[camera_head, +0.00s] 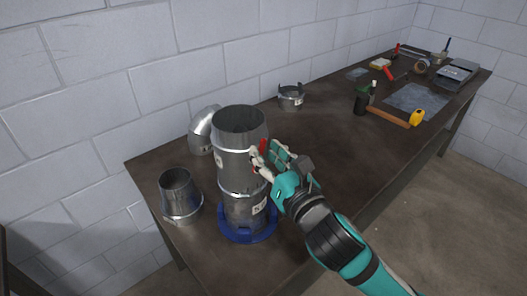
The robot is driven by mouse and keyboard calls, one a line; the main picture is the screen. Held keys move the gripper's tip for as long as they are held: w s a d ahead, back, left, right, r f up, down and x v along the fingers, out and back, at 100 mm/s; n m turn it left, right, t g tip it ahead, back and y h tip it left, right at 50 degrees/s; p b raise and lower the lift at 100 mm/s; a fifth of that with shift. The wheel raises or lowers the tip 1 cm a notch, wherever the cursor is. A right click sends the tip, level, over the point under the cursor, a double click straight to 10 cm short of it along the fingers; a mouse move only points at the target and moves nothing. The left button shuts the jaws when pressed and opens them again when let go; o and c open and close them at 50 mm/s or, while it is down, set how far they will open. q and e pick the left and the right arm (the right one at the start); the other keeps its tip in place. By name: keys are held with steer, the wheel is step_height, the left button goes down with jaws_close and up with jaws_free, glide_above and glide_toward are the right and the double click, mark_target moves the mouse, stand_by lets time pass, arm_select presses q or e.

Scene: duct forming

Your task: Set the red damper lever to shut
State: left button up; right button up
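A tall metal duct (240,150) stands upright in a blue ring base (247,236) near the table's left end. A small red part, which looks like the damper lever (264,147), shows on the duct's right side, partly hidden by my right gripper (258,158). The gripper's fingers are at the duct's side beside the red part. I cannot tell whether they touch or grip it. The lever's exact angle is hidden. My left gripper is not in view.
A short metal duct piece (180,194) stands left of the duct, and a metal elbow (201,130) lies behind it. A metal collar (291,97) sits farther back. A green bottle (361,101), hammer (388,117), yellow tape measure (416,117) and several tools lie toward the far right.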

steer(key=shift+x, duration=0.8)
steer(key=shift+c, duration=0.3)
jaws_close()
